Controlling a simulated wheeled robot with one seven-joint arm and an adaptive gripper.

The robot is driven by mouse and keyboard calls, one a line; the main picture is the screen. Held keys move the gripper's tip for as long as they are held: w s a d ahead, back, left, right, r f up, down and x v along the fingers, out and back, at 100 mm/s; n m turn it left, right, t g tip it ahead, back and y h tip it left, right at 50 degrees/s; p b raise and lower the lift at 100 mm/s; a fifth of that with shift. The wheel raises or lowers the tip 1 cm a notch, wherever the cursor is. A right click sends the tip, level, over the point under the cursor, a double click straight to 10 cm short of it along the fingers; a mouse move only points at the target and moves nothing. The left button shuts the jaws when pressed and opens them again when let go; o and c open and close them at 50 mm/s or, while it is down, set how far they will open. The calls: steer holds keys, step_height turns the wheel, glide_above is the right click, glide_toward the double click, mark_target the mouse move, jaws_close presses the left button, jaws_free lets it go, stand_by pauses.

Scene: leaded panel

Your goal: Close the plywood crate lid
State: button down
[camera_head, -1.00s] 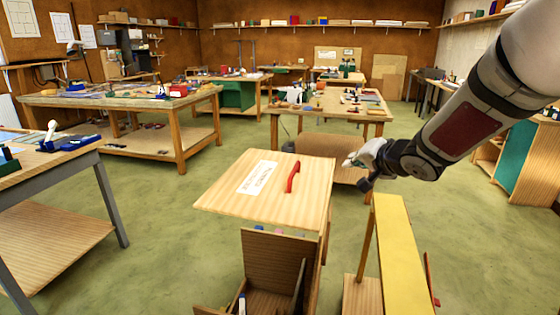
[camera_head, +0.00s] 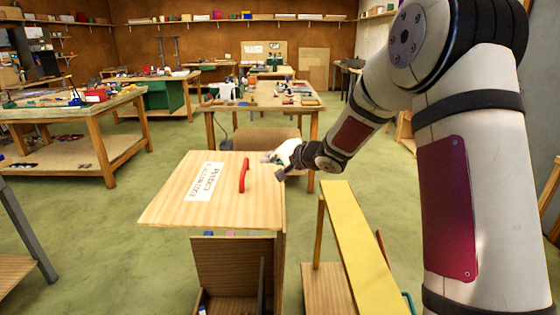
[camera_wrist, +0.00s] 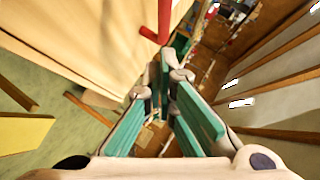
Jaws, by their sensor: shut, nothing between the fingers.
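The plywood crate lid (camera_head: 165,206) is a pale panel with a white printed label (camera_head: 203,182) and a red handle (camera_head: 243,175). In the head view it stands out above and behind the open crate (camera_head: 222,262), whose inside shows below it. My gripper (camera_head: 272,158) is at the lid's far right corner; contact cannot be told. In the wrist view my teal fingers (camera_wrist: 166,76) are shut with nothing between them. There the lid (camera_wrist: 90,40) fills the upper left, with the red handle (camera_wrist: 163,20) just beyond the fingertips.
A yellow-topped board (camera_head: 350,245) stands right of the crate, under my arm. A workbench (camera_head: 262,105) with small items is behind the lid. Another bench (camera_head: 75,110) stands at the left. Green floor (camera_head: 95,240) is clear left of the crate.

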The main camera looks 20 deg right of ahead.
mark_target(258, 183)
steer(key=shift+w+a+f+b, duration=0.1)
steer(key=shift+w+a+f, duration=0.15)
steer(key=shift+a+f, duration=0.25)
steer(key=shift+w+a+f+b, duration=0.1)
steer(key=shift+w+a+f, duration=0.2)
steer(key=shift+a, duration=0.35)
steer(key=shift+w+a+f+b, duration=0.1)
steer(key=shift+w+a+f, duration=0.2)
steer(key=shift+a, duration=0.3)
